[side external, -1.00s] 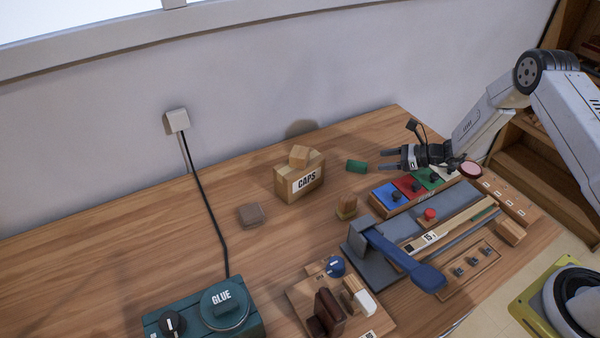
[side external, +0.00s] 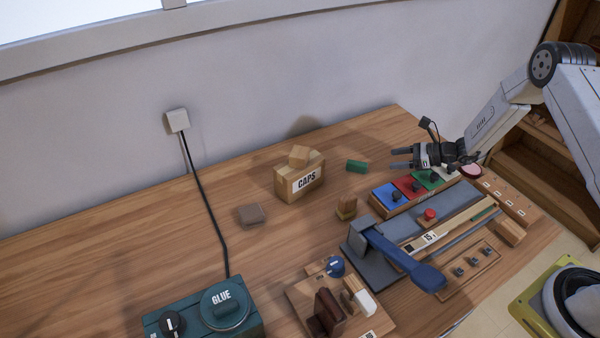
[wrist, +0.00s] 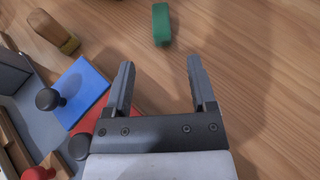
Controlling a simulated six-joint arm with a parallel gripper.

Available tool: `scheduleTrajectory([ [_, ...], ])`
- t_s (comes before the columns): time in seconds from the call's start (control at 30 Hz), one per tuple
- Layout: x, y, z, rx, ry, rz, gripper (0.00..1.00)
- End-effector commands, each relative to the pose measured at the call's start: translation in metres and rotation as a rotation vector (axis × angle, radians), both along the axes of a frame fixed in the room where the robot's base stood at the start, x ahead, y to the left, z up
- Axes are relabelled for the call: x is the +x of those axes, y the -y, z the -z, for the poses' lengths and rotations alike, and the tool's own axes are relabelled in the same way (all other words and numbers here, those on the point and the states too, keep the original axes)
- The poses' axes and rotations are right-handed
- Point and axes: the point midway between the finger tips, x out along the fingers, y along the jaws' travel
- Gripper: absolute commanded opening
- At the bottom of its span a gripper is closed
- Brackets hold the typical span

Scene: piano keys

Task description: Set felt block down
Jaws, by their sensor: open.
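A small green block (side external: 357,166), which looks like the felt block, lies on the wooden table to the right of the CAPS box. It also shows in the wrist view (wrist: 161,24), beyond my fingertips. My gripper (side external: 399,158) is open and empty, to the right of the green block and apart from it. In the wrist view both fingers of my gripper (wrist: 160,68) stand apart with bare table between them.
The CAPS box (side external: 290,190) has a wooden block (side external: 299,155) on top. A brown block (side external: 251,214) lies left of it. Blue, red and green knobbed panels (side external: 388,197) sit below my gripper. A grey-blue clamp-like tool (side external: 405,262) lies in front. Table behind the green block is clear.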

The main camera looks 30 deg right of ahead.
Motion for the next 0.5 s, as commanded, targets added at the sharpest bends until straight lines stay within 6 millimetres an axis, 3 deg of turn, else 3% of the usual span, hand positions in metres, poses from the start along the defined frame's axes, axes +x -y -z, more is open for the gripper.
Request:
scheduleTrajectory([
  [0.27,-0.01,-0.021,-0.013,-0.086,-0.011,-0.114,0.72],
  [0.5,-0.044,-0.061,-0.04,-0.311,-0.013,-0.397,0.72],
])
